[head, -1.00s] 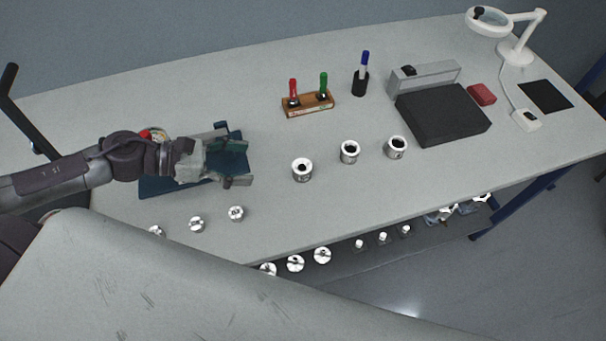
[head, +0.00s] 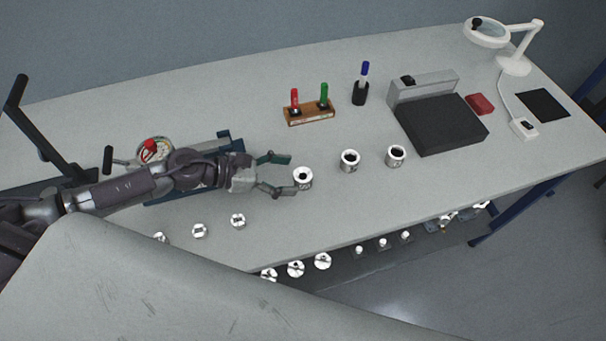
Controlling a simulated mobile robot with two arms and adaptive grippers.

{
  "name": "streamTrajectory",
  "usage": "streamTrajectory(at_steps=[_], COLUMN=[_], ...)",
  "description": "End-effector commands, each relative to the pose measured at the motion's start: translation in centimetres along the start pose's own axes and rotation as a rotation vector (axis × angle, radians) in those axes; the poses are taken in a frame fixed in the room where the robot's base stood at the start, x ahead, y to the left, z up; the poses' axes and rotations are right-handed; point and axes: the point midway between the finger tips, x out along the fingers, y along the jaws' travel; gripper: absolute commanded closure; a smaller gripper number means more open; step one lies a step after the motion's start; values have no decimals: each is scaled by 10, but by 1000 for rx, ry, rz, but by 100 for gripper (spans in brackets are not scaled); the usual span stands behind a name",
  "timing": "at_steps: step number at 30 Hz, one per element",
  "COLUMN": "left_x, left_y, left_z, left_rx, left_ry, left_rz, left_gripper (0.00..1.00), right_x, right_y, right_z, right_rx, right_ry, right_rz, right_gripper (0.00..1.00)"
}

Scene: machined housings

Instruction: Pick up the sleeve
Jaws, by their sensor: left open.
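Three short metal cylinders with dark bores stand upright in a row on the table; I cannot tell from their looks alone which one is called the sleeve. The left cylinder (head: 304,179) is nearest my left gripper (head: 289,175). The middle cylinder (head: 349,161) and the right cylinder (head: 396,156) stand farther right. My left gripper is open and empty, with its fingers spread toward the left cylinder. The lower fingertip is close to that cylinder's left side; I cannot tell whether it touches. My right gripper is not in view.
A blue tray (head: 236,141) lies partly hidden under my left arm, beside a round container (head: 154,149). Small metal parts (head: 238,220) lie near the front edge. A wooden marker holder (head: 310,115) and a black-topped scale (head: 440,125) stand farther back.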

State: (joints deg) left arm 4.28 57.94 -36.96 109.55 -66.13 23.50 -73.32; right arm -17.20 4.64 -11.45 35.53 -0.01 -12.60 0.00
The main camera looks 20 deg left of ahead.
Motion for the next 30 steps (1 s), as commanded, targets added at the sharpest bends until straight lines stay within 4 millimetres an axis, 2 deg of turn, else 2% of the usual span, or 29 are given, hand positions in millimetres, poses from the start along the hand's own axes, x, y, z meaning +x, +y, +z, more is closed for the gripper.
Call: streamTrajectory(at_steps=[3,9,17,30], left_x=[18,42,45,44], left_y=[3,3,3,3], left_z=[6,2,0,0], left_rx=[-2,0,1,0], left_ry=[-4,-2,0,0], left_rz=[-1,-1,-1,-1], left_gripper=[26,26,26,97], right_x=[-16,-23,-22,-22], right_y=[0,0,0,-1], right_z=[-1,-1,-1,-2], right_rx=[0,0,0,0], right_ry=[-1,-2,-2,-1], right_rz=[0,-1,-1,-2], right_gripper=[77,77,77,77])
